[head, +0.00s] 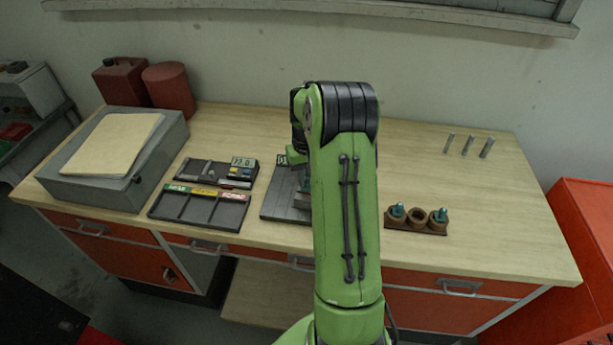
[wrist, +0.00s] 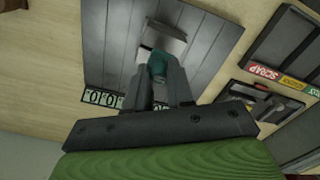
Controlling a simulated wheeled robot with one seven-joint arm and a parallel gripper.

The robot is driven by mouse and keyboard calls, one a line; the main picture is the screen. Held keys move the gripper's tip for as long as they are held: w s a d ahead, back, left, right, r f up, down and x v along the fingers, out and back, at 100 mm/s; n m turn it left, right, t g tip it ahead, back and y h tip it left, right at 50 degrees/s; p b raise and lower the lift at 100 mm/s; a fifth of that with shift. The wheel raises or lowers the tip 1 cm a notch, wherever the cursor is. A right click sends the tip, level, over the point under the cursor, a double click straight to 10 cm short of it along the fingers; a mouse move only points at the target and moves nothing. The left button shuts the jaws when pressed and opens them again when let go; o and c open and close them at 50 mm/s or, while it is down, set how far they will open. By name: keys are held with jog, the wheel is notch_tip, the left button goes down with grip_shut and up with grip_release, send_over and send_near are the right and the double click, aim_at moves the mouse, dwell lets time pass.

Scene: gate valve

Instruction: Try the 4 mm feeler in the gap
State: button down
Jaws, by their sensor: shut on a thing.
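My gripper (wrist: 159,84) is shut on a teal-handled feeler (wrist: 157,65) above the dark slatted plate (wrist: 113,37). Pale metal blocks (wrist: 166,38) lie on the plate just beyond the feeler. The feeler's tip and the gap are hidden or too small to make out, so I cannot tell whether the feeler is in the gap. No size mark on it is readable. In the head view my arm covers most of the plate (head: 283,205). The feeler rack (head: 417,228) holds two teal-topped feelers (head: 397,211) (head: 440,215); its middle socket is empty.
A number display (wrist: 103,98) stands by the plate. Left of it are a labelled tray (head: 198,211), one label reading SCRAP, and a dark tray with small parts (head: 214,172). A grey box (head: 112,180) is farther left. Three metal pins (head: 467,145) stand back right; bare bench lies between.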

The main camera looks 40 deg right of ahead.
jog(key=shift+r+p, duration=2.55)
jog(key=shift+r, duration=0.95)
jog(key=shift+f, duration=0.15)
